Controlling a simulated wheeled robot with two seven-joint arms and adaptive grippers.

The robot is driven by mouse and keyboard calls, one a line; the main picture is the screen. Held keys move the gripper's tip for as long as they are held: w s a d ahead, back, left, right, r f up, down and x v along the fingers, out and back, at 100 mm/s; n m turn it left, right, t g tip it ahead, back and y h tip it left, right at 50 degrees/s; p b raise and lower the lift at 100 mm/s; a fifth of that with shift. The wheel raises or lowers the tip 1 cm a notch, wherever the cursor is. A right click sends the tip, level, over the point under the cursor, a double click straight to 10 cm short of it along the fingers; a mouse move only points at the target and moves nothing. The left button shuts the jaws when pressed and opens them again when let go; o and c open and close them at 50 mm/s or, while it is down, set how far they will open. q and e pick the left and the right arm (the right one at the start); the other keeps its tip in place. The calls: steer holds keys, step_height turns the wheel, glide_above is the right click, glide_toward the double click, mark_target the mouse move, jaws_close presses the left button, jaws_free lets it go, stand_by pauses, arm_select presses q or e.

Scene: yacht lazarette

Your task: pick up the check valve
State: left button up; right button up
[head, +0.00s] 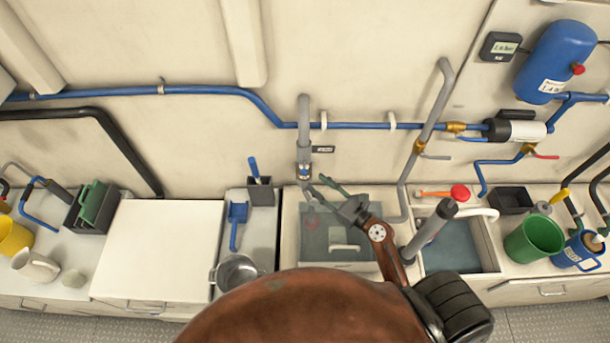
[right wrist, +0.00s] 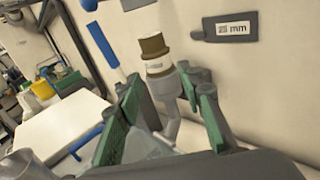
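A fitting that looks like the check valve, a brass-brown cylinder with a pale label band (right wrist: 156,52), joins a grey pipe in the right wrist view. In the head view the fitting (head: 304,172) is small, at the lower end of the grey vertical pipe on the wall. My right gripper (head: 323,190) is just to its lower right there. In the right wrist view the gripper (right wrist: 168,105) is open, its green-padded fingers apart, with the fitting beyond and between them. I cannot tell whether either finger touches the grey pipe. My left gripper is not in view.
A small plate marked mm (right wrist: 238,27) is on the wall beside the fitting. A sink basin (head: 340,262) lies below it. A black holder (head: 261,191) stands to the left. The white counter top (head: 160,245) farther left is clear. A green cup (head: 535,238) stands at the right.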

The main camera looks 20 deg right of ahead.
steer(key=shift+w+a+r+t, duration=0.15)
steer(key=shift+w+a+t, duration=0.15)
steer(key=p+x, duration=0.1)
steer(key=x, duration=1)
steer(key=shift+w, duration=0.2)
steer(key=shift+c, duration=0.7)
jaws_close()
